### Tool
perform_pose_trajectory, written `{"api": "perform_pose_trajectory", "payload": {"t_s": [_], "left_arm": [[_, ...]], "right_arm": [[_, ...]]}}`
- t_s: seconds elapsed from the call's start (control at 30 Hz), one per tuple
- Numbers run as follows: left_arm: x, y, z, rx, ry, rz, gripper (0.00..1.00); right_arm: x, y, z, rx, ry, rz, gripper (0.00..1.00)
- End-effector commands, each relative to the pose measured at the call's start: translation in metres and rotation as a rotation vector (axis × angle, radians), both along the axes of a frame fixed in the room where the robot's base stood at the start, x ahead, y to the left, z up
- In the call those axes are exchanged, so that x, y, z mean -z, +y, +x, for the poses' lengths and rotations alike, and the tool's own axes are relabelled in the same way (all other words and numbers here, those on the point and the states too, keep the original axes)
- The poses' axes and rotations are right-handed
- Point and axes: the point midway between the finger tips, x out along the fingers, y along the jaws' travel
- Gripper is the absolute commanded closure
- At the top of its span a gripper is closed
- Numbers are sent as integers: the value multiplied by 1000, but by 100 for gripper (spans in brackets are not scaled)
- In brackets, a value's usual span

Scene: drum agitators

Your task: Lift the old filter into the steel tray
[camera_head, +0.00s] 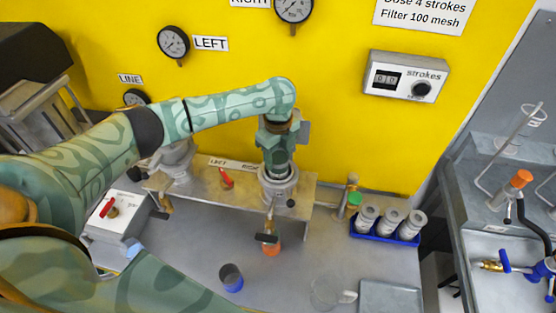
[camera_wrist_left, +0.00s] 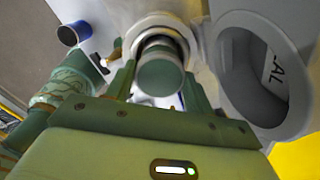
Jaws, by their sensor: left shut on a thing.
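My left gripper (camera_head: 277,160) points down over the mouth of the right-hand filter housing (camera_head: 279,187). In the left wrist view its two fingers (camera_wrist_left: 160,88) are shut on a grey-green cylinder, the old filter (camera_wrist_left: 160,74). The filter lies in line with the housing's round rim (camera_wrist_left: 150,28); how far it sits inside is hard to tell. In the head view the gripper hides the filter. The steel tray (camera_head: 391,298) lies flat on the bench at the lower right, its visible part empty and well apart from the gripper. My right gripper is not in view.
A blue tray (camera_head: 384,236) with three grey cylinders stands right of the housing. A clear jug (camera_head: 325,293) stands left of the steel tray, and a dark cup with a blue base (camera_head: 231,278) further left. A round open part (camera_wrist_left: 252,72) is beside the housing.

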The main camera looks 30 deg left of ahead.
Motion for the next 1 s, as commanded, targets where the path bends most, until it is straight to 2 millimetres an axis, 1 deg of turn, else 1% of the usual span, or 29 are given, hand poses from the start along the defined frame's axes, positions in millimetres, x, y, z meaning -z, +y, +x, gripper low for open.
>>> {"api": "perform_pose_trajectory", "payload": {"t_s": [0.03,0.3,0.5,0.6,0.7,0.8,1.0], "left_arm": [[-13,0,1,-1,-4,0,83],[-74,1,1,-1,-5,0,83],[-116,1,2,-1,-4,1,83],[-133,0,1,-1,-4,0,83],[-144,1,1,-2,-2,-1,83],[-150,1,1,-2,-2,0,83],[-153,1,1,-2,0,0,83]], "right_arm": [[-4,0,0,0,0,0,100],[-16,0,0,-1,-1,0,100],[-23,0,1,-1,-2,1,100],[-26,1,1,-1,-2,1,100],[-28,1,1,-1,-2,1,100],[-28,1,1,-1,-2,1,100],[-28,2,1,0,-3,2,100]]}}
